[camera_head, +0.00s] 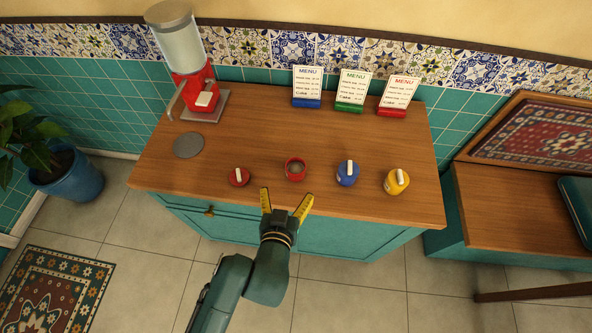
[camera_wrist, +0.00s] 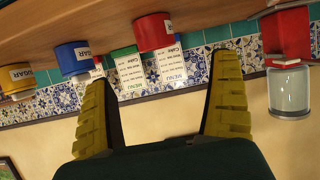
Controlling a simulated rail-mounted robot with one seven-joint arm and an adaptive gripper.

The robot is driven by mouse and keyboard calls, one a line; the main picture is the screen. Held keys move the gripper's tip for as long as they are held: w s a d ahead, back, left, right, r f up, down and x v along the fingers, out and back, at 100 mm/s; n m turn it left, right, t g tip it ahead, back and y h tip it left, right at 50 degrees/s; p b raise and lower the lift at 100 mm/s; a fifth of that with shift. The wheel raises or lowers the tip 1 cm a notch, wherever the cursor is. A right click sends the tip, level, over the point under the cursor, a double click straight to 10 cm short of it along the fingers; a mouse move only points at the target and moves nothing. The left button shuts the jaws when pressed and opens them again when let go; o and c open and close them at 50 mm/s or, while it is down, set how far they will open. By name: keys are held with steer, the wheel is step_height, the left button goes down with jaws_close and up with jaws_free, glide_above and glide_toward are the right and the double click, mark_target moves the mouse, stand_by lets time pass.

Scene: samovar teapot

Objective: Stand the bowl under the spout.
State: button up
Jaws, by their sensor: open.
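An open red round pot (camera_head: 295,175), the most bowl-like thing here, stands upright near the counter's front edge, its inside dark. It also shows in the wrist view (camera_wrist: 150,34), beyond my fingertips.
A lidded blue pot (camera_head: 347,177) and a yellow pot (camera_head: 396,184) stand to the right. A grey disc (camera_head: 188,145) lies in front of the dispenser's grey base plate (camera_head: 212,112). Several menu cards (camera_head: 351,87) stand at the back. The counter's middle is clear.

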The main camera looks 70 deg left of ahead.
steer(key=b, duration=0.1)
glide_toward(297, 162)
steer(key=shift+w+a+f, duration=0.1)
steer(key=shift+a+f, duration=0.1)
steer(key=shift+a, duration=0.25)
steer(key=shift+a+f, duration=0.25)
steer(key=shift+a, duration=0.2)
steer(key=b+x, duration=0.1)
steer(key=x, duration=0.1)
steer(key=b+x, duration=0.1)
steer(key=x, duration=0.2)
steer(key=shift+w+a, duration=0.1)
steer(key=shift+w, duration=0.25)
steer(key=shift+r, duration=0.1)
steer(key=c, duration=1.4)
